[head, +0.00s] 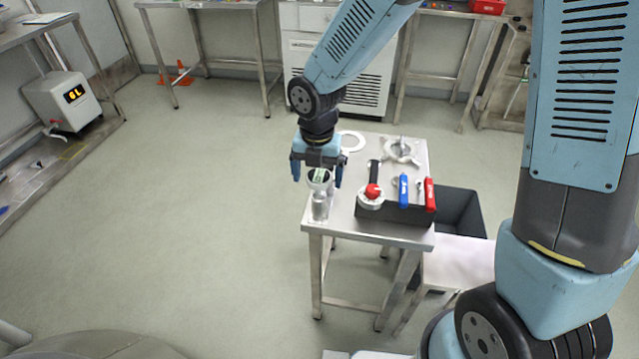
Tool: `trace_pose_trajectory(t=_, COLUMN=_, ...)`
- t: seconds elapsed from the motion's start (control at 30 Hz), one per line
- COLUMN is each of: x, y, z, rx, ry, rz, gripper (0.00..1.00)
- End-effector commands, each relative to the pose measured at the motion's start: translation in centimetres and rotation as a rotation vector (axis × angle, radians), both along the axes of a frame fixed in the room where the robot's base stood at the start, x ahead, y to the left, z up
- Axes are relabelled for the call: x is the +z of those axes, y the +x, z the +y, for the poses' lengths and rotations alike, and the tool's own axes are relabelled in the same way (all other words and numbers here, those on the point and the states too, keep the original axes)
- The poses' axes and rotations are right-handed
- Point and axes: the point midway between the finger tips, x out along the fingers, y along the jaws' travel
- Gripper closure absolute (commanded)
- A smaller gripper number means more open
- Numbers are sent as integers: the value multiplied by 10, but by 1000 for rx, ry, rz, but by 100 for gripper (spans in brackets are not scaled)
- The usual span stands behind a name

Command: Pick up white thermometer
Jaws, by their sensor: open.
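My gripper (317,181) is open and points down at the front left corner of the small metal table. A small round piece with a dark rim and a pale greenish face (319,177) shows between its fingers. It sits at the top of a grey metal cylinder (320,207) near the table edge. This piece may be the white thermometer, but it is too small to tell. The fingers are on either side of it, and whether they touch it cannot be seen.
The metal table (345,226) also bears a dark holder (392,213) with a red-knobbed white piece (371,196), a blue-handled tool (403,191) and a red-handled tool (430,194). A white ring (352,141) and a metal flange (402,151) lie behind. A dark bin (458,211) stands right.

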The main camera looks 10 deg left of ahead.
Motion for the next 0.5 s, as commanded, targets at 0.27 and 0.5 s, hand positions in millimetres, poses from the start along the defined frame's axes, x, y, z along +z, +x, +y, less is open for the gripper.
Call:
trace_pose_trajectory(t=0.27, x=-31, y=1, z=-3, rx=1, ry=-1, rz=1, gripper=8)
trace_pose_trajectory(t=0.5, x=-34, y=2, z=-3, rx=0, ry=0, rz=0, gripper=8)
